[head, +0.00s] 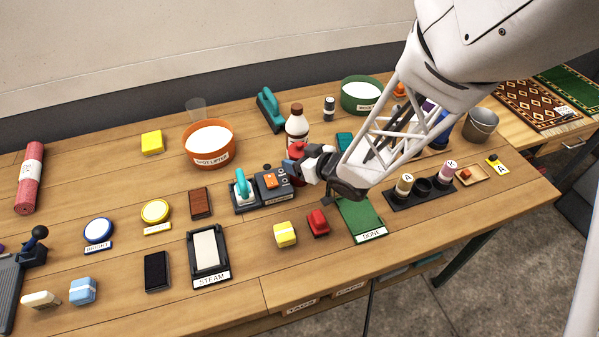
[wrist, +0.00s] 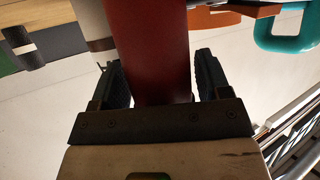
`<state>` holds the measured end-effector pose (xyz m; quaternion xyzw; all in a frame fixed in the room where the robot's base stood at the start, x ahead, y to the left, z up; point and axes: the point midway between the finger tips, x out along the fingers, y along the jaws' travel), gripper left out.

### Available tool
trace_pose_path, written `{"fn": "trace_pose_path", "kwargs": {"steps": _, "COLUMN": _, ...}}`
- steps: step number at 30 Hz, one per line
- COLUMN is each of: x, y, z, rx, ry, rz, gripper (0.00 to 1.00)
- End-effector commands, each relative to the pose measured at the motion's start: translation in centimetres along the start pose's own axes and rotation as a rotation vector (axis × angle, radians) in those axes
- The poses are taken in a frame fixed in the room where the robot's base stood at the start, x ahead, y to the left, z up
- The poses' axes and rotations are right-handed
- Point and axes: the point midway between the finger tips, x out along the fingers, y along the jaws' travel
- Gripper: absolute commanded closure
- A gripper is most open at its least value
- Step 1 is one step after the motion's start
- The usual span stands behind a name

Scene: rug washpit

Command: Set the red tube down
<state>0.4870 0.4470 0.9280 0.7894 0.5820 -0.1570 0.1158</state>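The red tube (wrist: 152,50) fills the middle of the wrist view, between my gripper's two dark fingers, which press close on both sides of it. In the head view my gripper (head: 299,163) reaches left over the middle of the table, and a small part of the red tube (head: 297,150) shows at its fingertips. The rest of the tube is hidden by the fingers. It looks held above the table, but I cannot tell its exact height.
A brown-capped bottle (head: 297,124) stands just behind my gripper. A grey device with an orange top (head: 271,183) lies below it. A green DONE mat (head: 360,219), a red block (head: 318,222) and a yellow block (head: 285,234) lie in front. An orange bowl (head: 209,146) stands left.

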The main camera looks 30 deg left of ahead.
Motion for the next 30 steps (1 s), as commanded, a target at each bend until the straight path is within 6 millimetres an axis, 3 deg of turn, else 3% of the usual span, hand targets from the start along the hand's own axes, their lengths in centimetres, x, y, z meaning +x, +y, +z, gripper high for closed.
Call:
{"fn": "trace_pose_path", "kwargs": {"steps": 2, "x": 0.00, "y": 0.00, "z": 0.01, "rx": 0.000, "ry": 0.000, "rz": 0.000, "gripper": 0.42}}
{"fn": "trace_pose_path", "kwargs": {"steps": 13, "x": 0.00, "y": 0.00, "z": 0.01, "rx": 0.000, "ry": 0.000, "rz": 0.000, "gripper": 0.99}}
{"fn": "trace_pose_path", "kwargs": {"steps": 30, "x": -0.30, "y": 0.03, "z": -0.83, "rx": -0.001, "ry": 0.002, "rz": 0.000, "gripper": 1.00}}
